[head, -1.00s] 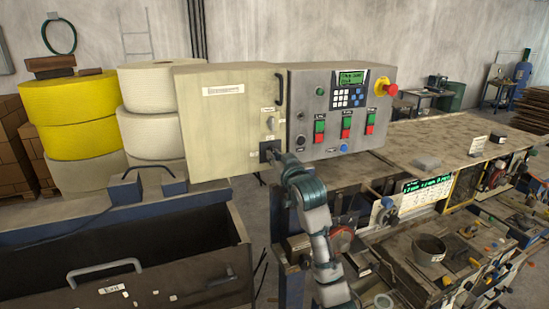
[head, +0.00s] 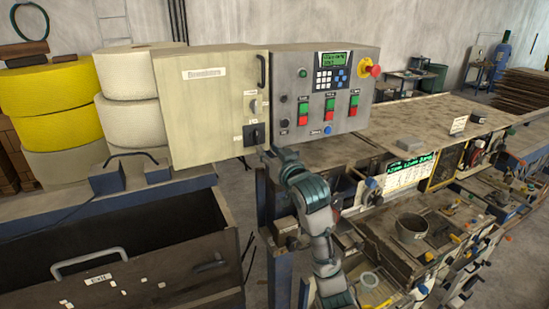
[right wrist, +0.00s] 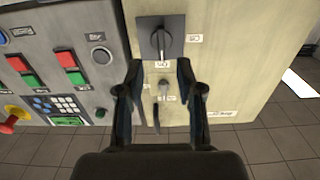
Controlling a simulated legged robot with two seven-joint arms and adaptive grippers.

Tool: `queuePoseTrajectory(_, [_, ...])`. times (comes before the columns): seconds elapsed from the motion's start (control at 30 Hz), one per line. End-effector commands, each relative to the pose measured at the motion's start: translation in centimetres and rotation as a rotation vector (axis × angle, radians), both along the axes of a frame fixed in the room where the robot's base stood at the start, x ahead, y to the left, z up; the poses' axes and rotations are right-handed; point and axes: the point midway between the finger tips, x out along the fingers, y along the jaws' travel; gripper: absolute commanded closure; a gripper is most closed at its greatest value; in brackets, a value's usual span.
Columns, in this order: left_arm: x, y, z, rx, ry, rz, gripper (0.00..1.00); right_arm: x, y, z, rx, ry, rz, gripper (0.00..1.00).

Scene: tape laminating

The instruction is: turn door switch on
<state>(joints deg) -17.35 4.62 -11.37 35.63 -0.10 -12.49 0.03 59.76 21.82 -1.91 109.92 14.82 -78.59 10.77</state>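The door switch (head: 254,133) is a black rotary knob on a square black plate, low on the cream cabinet door. It also shows in the right wrist view (right wrist: 160,40), where its handle stands vertical between small labels, one beside the plate and one near its lower edge. My right gripper (head: 268,154) is just below and right of the switch in the head view, apart from it. In the right wrist view its fingers (right wrist: 158,76) are spread with nothing between them; the switch lies beyond the tips. My left gripper is not in view.
A grey control panel (head: 296,87) with buttons, a keypad and a red emergency knob (head: 373,70) adjoins the door (head: 195,125) on its right. A small key-like knob and a black door handle (head: 262,72) sit above the switch. A workbench stands right.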

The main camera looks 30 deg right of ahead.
Motion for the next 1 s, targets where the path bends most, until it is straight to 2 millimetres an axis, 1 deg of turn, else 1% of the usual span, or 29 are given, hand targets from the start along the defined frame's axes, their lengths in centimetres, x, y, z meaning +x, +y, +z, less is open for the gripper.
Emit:
queuePoseTrajectory(0.03, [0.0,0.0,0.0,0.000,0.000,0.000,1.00,-1.0,0.1,0.0,-0.001,-0.002,0.001,0.64])
queuePoseTrajectory(0.1, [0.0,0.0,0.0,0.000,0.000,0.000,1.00,-2.2,0.2,-0.1,-0.001,0.000,0.001,0.64])
queuePoseTrajectory(0.2, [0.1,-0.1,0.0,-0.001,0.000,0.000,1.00,-3.4,0.2,-0.1,-0.001,0.000,0.000,0.64])
queuePoseTrajectory(0.3, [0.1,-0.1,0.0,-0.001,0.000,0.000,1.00,-4.0,0.2,-0.1,0.000,0.002,0.000,0.64])
queuePoseTrajectory(0.83, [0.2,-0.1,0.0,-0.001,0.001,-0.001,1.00,-4.1,0.3,-0.3,0.000,0.004,0.001,0.64])
queuePoseTrajectory(0.87, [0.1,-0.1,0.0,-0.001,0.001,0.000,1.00,-4.0,0.3,-0.6,0.000,0.009,0.001,0.64])
queuePoseTrajectory(0.93, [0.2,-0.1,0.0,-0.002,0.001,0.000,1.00,-3.7,0.7,-2.2,-0.006,0.034,0.005,0.64])
queuePoseTrajectory(0.97, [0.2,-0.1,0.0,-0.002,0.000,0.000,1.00,-3.5,0.9,-3.3,-0.010,0.054,0.006,0.64])
queuePoseTrajectory(1.0, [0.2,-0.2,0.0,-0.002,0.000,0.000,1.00,-3.2,1.3,-5.3,-0.015,0.084,0.010,0.64])
